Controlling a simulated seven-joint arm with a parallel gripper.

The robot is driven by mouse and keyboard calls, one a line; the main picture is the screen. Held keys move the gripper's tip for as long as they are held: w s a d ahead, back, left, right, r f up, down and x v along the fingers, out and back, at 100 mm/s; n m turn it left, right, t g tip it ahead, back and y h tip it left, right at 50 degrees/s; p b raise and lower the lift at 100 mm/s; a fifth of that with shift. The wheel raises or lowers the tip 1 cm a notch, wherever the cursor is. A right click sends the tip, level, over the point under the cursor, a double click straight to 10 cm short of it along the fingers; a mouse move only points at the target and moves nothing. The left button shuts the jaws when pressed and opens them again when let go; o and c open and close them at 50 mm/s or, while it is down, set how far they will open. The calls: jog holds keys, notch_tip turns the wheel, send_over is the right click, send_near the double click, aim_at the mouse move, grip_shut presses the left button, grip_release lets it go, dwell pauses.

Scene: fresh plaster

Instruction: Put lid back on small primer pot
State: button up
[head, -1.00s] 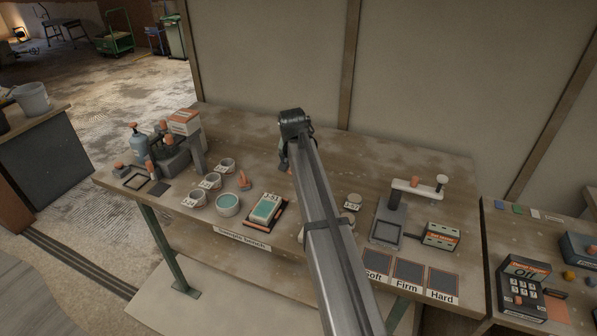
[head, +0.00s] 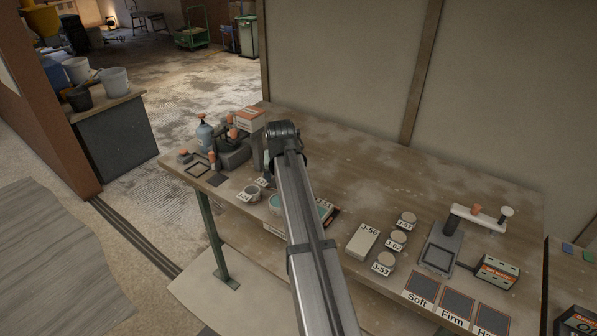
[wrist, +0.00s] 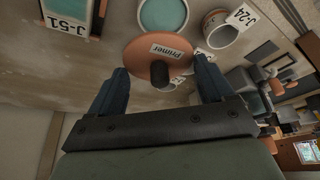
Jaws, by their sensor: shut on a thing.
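In the wrist view, my gripper (wrist: 160,70) has its two blue fingers shut on the rim of a round orange-brown lid (wrist: 140,50). The lid has a dark knob and a white "Primer" label. Just beyond it are a round pot with teal contents (wrist: 163,14) and an open pale cup (wrist: 218,28) by a J-24 tag. I cannot tell for sure which is the primer pot, or the exact height of the lid. In the head view, my arm hides the gripper and lid and partly covers the teal pot (head: 275,201); a pale cup (head: 251,193) stands left of it.
A J-51 tray (wrist: 70,20) lies left of the lid in the wrist view. Lidded pots (head: 397,238) stand to the right. The bench's (head: 370,185) middle back is clear.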

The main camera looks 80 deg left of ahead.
jog(key=shift+s+d+n+g, duration=0.1)
jog(key=shift+s+n+g, duration=0.4)
jog(key=shift+n, duration=0.6)
jog(key=shift+s+n+g, duration=0.1)
jog(key=shift+n+g, duration=0.2)
jog(key=shift+n, duration=0.6)
jog(key=shift+f, duration=0.2)
jog(key=shift+f, duration=3)
jog(key=shift+f, duration=0.15)
jog(key=o, duration=0.9)
